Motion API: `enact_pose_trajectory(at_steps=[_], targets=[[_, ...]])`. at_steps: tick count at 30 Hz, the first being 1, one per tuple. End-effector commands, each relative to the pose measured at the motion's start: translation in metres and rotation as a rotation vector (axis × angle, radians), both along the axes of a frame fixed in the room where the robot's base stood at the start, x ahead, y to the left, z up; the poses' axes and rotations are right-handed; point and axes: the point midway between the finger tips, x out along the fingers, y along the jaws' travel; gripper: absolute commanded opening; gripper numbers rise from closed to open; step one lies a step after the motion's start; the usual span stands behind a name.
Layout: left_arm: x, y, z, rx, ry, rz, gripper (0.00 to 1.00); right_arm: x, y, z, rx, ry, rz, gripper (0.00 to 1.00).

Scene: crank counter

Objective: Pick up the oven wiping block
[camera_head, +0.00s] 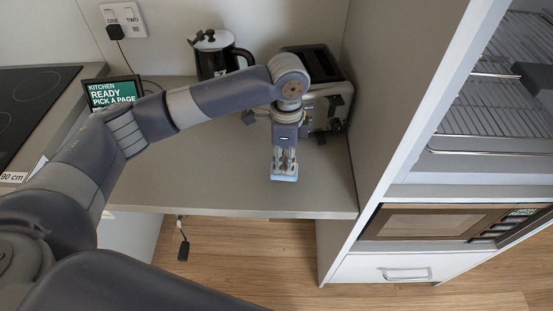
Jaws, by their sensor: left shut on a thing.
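My left arm reaches in from the left over the grey counter (225,180). My left gripper (284,168) points down just in front of the toaster and is shut on a small pale blue block (284,178), the wiping block. Only the block's lower edge shows below the fingers. I cannot tell whether the block still touches the counter. My right gripper is not in view.
A toaster (325,108) and a black and silver kettle (213,58) stand behind my arm. A small display (113,92) and a hob (30,105) are at the left. A tall unit with racks (490,120) closes the right side. The front counter is bare.

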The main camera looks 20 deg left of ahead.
Motion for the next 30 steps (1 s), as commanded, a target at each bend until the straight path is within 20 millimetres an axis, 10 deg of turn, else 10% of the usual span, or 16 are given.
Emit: enact_pose_trajectory(at_steps=[15,29,30], targets=[[-0.042,-0.114,0.011,-0.001,-0.003,0.0,0.01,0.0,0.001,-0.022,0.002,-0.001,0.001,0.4],[-0.047,-0.126,0.013,0.0,-0.003,0.003,0.01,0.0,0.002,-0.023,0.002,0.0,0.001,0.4],[-0.047,-0.126,0.013,0.0,-0.003,0.002,0.2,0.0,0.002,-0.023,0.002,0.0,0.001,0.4]])
